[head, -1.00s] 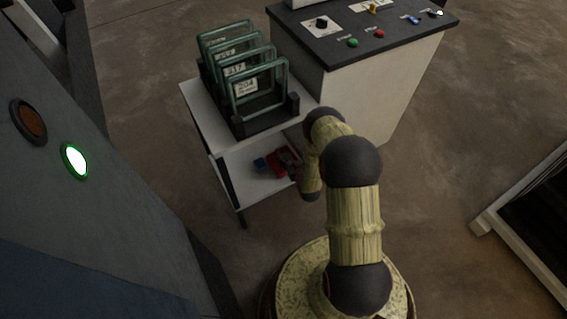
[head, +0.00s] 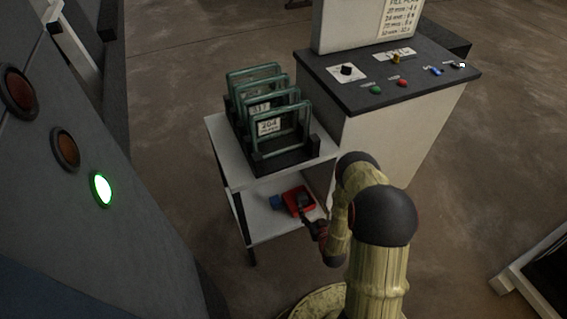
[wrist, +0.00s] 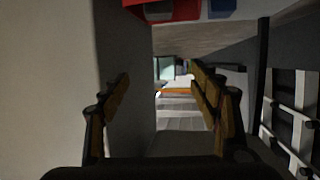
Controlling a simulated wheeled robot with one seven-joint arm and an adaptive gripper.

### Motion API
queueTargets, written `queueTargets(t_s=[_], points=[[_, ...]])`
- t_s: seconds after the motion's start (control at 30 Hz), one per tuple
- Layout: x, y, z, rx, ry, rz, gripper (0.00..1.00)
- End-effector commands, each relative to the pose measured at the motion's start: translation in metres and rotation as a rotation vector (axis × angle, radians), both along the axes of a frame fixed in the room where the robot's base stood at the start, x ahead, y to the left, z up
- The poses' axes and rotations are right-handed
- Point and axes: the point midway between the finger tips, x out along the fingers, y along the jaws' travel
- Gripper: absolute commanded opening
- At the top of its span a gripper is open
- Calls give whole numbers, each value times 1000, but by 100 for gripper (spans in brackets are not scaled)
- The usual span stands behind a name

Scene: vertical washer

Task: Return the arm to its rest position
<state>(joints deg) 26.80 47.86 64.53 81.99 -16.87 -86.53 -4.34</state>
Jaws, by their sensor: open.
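My arm (head: 378,265) reaches up and away from my base, bent at the elbow, in front of the white cart. My gripper (head: 303,204) is small and dark in the head view, low beside the cart, overlapping the red item on the lower shelf. In the wrist view my gripper (wrist: 160,90) has its two fingers wide apart, with nothing between them. Whether it touches the shelf or the red item is unclear.
The cart's lower shelf (head: 262,226) holds a red item (head: 293,194) and a blue item (head: 276,202). Green-framed racks (head: 275,120) stand on top. A control console (head: 395,120) is close behind the arm. A dark panel with a lit green lamp (head: 102,189) stands left.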

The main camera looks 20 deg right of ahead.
Motion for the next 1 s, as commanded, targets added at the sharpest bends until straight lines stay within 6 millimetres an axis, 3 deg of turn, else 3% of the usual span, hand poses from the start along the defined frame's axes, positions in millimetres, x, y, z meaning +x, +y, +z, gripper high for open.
queueTargets(t_s=[0.23, 0.37, 0.5, 0.63, 0.77, 0.87, 1.0], points=[[-2, 1, -6, 7, 24, 1, 63], [-16, 5, -40, 37, 155, 2, 63], [-73, 19, -100, 111, 447, -8, 63], [-114, 22, -118, 164, 695, -26, 63], [-133, 19, -94, 196, 893, -40, 63], [-140, 17, -54, 213, 1020, -52, 63], [-145, 19, 23, 226, 1161, -66, 63]])
